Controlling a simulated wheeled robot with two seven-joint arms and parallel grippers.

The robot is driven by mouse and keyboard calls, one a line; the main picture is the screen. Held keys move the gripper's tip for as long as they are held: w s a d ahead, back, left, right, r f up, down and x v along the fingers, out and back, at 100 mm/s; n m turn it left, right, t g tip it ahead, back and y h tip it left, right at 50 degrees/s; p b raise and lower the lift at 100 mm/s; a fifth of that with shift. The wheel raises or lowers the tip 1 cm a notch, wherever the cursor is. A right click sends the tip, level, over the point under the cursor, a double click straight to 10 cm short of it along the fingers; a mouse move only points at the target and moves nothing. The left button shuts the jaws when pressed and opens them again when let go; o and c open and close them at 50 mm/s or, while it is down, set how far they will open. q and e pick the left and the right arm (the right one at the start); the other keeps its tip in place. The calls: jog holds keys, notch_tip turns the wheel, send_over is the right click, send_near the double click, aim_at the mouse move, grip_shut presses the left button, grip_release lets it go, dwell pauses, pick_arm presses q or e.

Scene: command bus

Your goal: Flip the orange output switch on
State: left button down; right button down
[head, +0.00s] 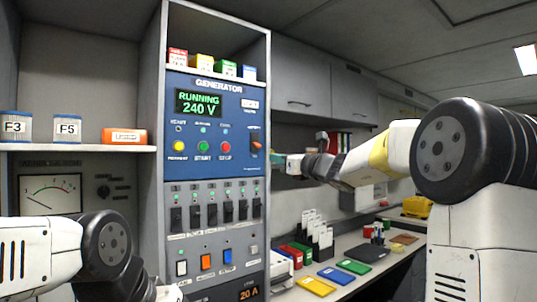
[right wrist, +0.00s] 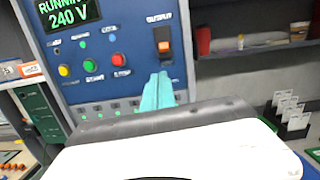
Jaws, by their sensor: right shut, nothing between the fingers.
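The orange output switch (head: 257,146) is at the right side of the blue generator panel (head: 212,158). In the right wrist view the orange output switch (right wrist: 163,47) sits on a dark plate under the "OUTPUT" label. I cannot tell its on or off position. My right gripper (head: 279,164) is to the right of the switch in the head view, shut and empty. In the right wrist view its teal fingertips (right wrist: 158,92) are together just below the switch, with no clear contact. My left arm shows at lower left; its gripper is out of view.
The display (head: 198,103) reads RUNNING 240 V. Yellow, green and red buttons (head: 202,147) are left of the switch. A row of black breakers (head: 213,214) and several coloured switches are below. A counter (head: 345,265) with folders is to the right.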

aim_at(257, 145)
jog(key=shift+w+d+r+m, duration=0.2)
jog(key=shift+w+d+m, duration=0.2)
jog(key=shift+d+m, duration=0.1)
jog(key=x, duration=1)
jog(key=shift+w, duration=0.1)
jog(key=shift+r, duration=0.15)
